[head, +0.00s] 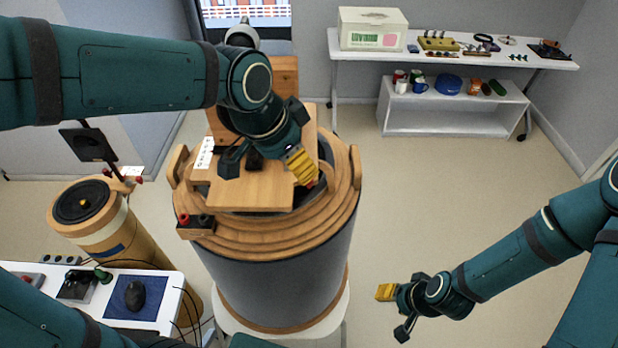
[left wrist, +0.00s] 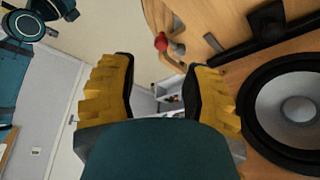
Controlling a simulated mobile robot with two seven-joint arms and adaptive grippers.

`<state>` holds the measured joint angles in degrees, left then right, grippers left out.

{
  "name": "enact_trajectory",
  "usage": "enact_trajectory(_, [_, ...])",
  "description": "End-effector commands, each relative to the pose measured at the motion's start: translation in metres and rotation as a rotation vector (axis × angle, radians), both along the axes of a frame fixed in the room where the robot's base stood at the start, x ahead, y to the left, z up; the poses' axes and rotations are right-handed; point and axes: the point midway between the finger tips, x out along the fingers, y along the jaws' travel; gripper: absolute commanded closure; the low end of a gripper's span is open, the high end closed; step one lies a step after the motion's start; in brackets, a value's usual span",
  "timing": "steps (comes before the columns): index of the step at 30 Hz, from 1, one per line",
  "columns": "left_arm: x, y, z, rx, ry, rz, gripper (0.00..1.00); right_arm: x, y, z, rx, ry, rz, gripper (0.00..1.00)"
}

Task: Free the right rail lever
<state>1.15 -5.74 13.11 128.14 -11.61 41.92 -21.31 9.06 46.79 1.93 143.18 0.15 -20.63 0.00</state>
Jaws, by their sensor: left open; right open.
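A lever with a red knob (left wrist: 161,42) stands at the edge of a wooden panel in the left wrist view, beyond and between my left fingers. In the head view a bit of red (head: 312,184) shows beside a yellow fingertip; the rest of the lever is hidden there. My left gripper (head: 264,167) is open over the wooden board (head: 240,196) on the round cabinet. Its two yellow-padded fingers (left wrist: 160,78) are spread, with nothing seen between the pads. I cannot tell if a finger touches the lever. My right gripper (head: 393,311) is open and empty over the floor.
The grey cabinet (head: 280,270) has a stepped wooden rim. A speaker cone (left wrist: 297,105) shows close in the left wrist view. A second drum (head: 100,220) and a white desk (head: 165,285) stand left. A white table (head: 460,58) stands behind; floor at right is clear.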

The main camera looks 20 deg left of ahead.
Motion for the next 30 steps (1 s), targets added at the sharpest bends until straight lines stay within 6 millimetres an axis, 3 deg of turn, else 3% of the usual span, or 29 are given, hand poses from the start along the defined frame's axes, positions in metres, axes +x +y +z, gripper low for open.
enact_trajectory(6, [0.013, -0.01, -0.041, 0.001, 0.003, -0.002, 0.52, 0.0, 0.0, -0.005, -0.001, -0.001, 0.0, 0.53])
enact_trajectory(12, [0.021, -0.016, -0.065, 0.001, 0.002, -0.001, 0.52, 0.0, 0.0, -0.009, -0.001, -0.001, 0.0, 0.53])
enact_trajectory(26, [0.025, -0.019, -0.074, 0.0, -0.001, 0.0, 0.52, 0.001, 0.001, -0.01, -0.002, -0.001, -0.001, 0.53])
enact_trajectory(29, [0.025, -0.019, -0.074, 0.0, -0.001, 0.0, 0.81, 0.001, 0.001, -0.01, -0.002, -0.001, -0.001, 0.53])
enact_trajectory(30, [0.025, -0.019, -0.074, 0.0, -0.001, 0.0, 0.95, 0.001, 0.0, -0.01, -0.002, -0.001, -0.001, 0.53])
